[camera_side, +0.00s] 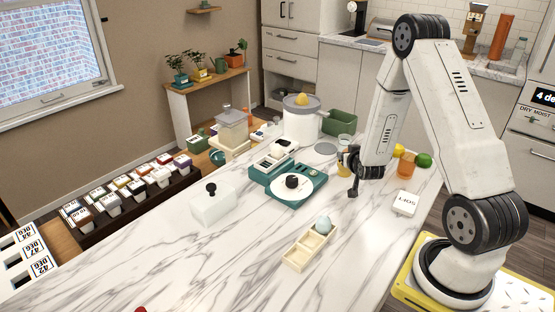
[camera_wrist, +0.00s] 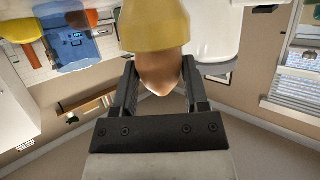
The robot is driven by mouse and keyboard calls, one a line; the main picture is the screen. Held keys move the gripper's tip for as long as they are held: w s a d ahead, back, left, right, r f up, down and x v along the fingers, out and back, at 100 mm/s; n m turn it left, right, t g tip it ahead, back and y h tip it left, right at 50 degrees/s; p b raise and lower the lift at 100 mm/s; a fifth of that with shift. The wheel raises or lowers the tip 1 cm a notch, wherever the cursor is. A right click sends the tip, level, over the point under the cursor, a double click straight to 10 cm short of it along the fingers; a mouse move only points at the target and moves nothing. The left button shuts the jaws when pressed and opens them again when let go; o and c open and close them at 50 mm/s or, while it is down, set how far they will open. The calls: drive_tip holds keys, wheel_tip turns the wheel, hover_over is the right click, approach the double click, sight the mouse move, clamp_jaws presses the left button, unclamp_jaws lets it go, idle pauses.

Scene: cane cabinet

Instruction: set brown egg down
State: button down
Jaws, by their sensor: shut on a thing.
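The brown egg (camera_wrist: 160,78) shows in the wrist view between the two fingers of my gripper (camera_wrist: 160,66), which is shut on it. A yellow cup-like thing (camera_wrist: 153,25) meets or overlaps the egg's far end; I cannot tell whether it bears the egg. In the side view my gripper (camera_side: 347,162) is at the right part of the counter, next to a small yellow-brown shape (camera_side: 343,166). The egg and cup are too small there to tell apart. A pale wooden tray (camera_side: 296,256) with compartments lies in front, with a pale blue egg (camera_side: 323,224) at its far end.
A teal scale (camera_side: 312,186) with a white plate and dark knob stands left of my gripper. A white butter-dish-like box (camera_side: 212,208) stands further left. A white SOFT block (camera_side: 405,203), a lime (camera_side: 424,160) and an orange jar (camera_side: 407,165) are at right. The marble front is mostly clear.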

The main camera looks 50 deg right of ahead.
unclamp_jaws()
idle(0.8)
drive_tip(key=shift+r, duration=3.45)
